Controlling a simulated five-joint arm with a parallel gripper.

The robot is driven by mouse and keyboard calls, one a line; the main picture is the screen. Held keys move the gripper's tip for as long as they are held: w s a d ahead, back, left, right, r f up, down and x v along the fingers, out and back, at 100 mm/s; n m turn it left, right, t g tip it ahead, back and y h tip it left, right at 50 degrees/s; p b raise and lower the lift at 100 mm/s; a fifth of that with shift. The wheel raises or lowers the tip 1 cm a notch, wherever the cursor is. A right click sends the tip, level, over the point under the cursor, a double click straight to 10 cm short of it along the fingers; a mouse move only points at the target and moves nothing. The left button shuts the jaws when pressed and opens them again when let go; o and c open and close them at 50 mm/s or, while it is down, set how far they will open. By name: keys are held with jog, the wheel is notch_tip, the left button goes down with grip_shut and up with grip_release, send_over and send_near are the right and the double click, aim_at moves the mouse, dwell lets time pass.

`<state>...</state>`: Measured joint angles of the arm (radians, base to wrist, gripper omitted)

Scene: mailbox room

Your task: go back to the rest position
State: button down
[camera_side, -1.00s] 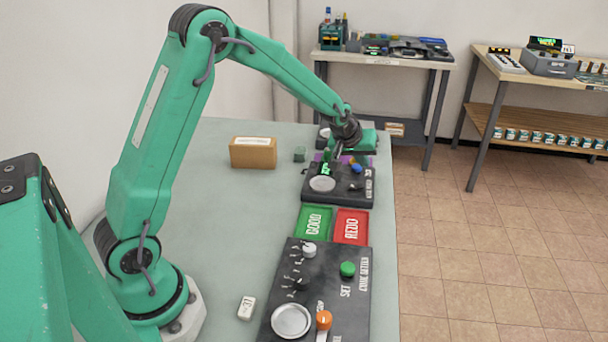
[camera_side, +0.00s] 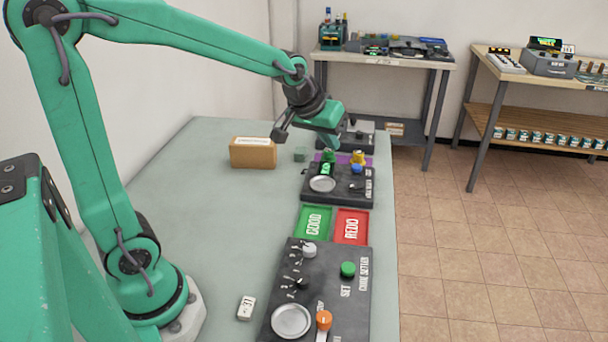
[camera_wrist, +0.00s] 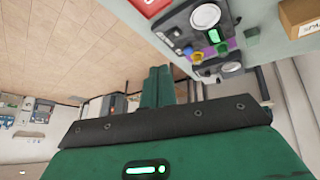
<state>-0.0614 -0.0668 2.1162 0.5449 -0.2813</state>
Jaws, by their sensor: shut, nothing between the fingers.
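My gripper (camera_side: 330,140) is raised above the far end of the table, over the dark devices there. It is empty, clear of everything around it. In the wrist view its two green fingers (camera_wrist: 158,86) lie side by side, closed, with nothing between them. My arm reaches across the table from the left, with its elbow high near the top edge of the side view.
A dark box with a round plate (camera_side: 322,184) stands below my gripper, with a yellow knob (camera_side: 358,158) behind it. Green (camera_side: 313,222) and red (camera_side: 351,226) trays, a larger panel (camera_side: 345,290), a cardboard box (camera_side: 253,153) and a small white block (camera_side: 246,307) share the table.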

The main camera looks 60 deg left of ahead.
jog(key=s+d+r+m, duration=0.1)
jog(key=s+m, duration=0.1)
jog(key=s, duration=0.8)
jog(key=s+d+r+m, duration=0.1)
jog(key=s+m, duration=0.1)
jog(key=s, duration=0.8)
jog(key=shift+d+g, duration=0.3)
